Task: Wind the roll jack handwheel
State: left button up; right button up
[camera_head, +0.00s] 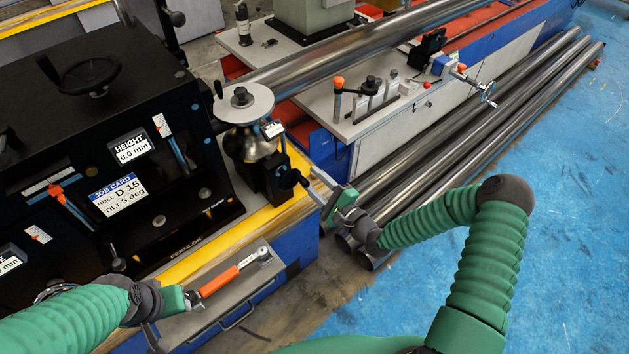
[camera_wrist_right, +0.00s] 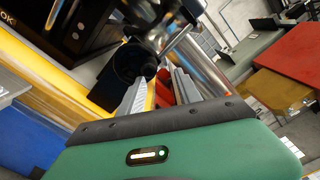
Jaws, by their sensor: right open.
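The roll jack is a black block (camera_head: 277,181) below a steel roll (camera_head: 250,143). A small dark handwheel with a crank (camera_head: 290,178) is on its right side; in the wrist view its dark hub and shiny bar (camera_wrist_right: 150,45) are just beyond my fingers. My right gripper (camera_head: 317,183) is open, its fingertips close to the handwheel on either side of its lower part; I cannot tell whether they touch. It also shows in the wrist view (camera_wrist_right: 160,80). My left gripper (camera_head: 172,312) is low at the left by an orange-handled wrench (camera_head: 218,282); its fingers are mostly hidden.
The black cabinet carries a job card (camera_head: 119,194) reading roll D, 15, tilt 5 deg, and a height display (camera_head: 133,148) reading 0.0 mm. A large black handwheel (camera_head: 90,75) is on top. Steel tubes (camera_head: 480,150) lie on the floor at right. The blue floor (camera_head: 560,250) is clear.

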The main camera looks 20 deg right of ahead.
jog(key=v, duration=0.6)
jog(key=shift+p, duration=0.45)
